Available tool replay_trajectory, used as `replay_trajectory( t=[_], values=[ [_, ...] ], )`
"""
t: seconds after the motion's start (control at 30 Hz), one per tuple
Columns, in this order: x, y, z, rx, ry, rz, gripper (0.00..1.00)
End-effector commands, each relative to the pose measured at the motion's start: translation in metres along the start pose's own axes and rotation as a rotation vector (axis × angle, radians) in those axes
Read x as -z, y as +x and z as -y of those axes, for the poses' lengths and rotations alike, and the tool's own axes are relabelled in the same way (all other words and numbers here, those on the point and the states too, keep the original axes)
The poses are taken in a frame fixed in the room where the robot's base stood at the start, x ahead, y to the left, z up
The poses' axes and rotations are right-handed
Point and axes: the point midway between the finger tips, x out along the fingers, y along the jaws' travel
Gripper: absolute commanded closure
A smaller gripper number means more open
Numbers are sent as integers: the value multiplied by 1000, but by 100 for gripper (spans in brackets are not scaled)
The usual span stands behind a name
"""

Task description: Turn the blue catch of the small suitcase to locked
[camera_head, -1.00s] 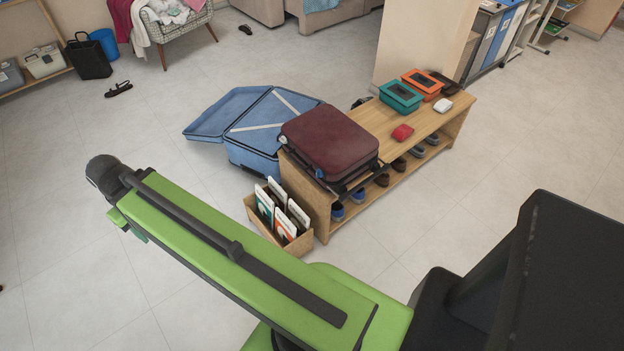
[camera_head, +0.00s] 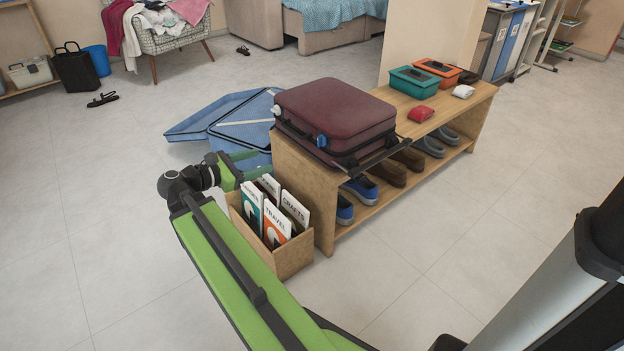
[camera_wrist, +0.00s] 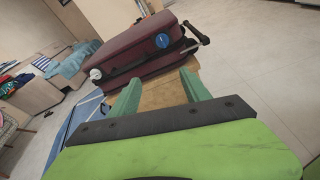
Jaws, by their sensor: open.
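The small maroon suitcase (camera_head: 335,108) lies flat on a wooden shoe bench (camera_head: 292,170). Its blue catch (camera_head: 322,141) is on the front side near the right, and a white catch (camera_head: 277,110) is at the left corner. In the wrist view the blue catch (camera_wrist: 162,41) is a round disc with a pale mark too small to read. My gripper (camera_wrist: 158,78) is open and empty, its two green fingers pointing at the suitcase front, below the blue catch and apart from it. In the head view it is left of the bench, partly hidden.
A box of magazines (camera_head: 288,258) stands against the bench's near end, close under my arm. A large open blue suitcase (camera_head: 190,122) lies behind. On the bench are a teal box (camera_head: 413,84), an orange box (camera_head: 437,70) and a red item (camera_head: 420,113). Floor at right is clear.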

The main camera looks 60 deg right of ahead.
Motion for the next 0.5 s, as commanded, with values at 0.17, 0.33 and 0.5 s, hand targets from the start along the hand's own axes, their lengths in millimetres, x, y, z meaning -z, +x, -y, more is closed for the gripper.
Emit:
replay_trajectory(
  t=[0.17,0.33,0.5],
  values=[
    [20,30,12,12,-161,167,45],
    [12,34,12,19,-214,220,45],
    [8,38,12,20,-216,220,45]
  ],
)
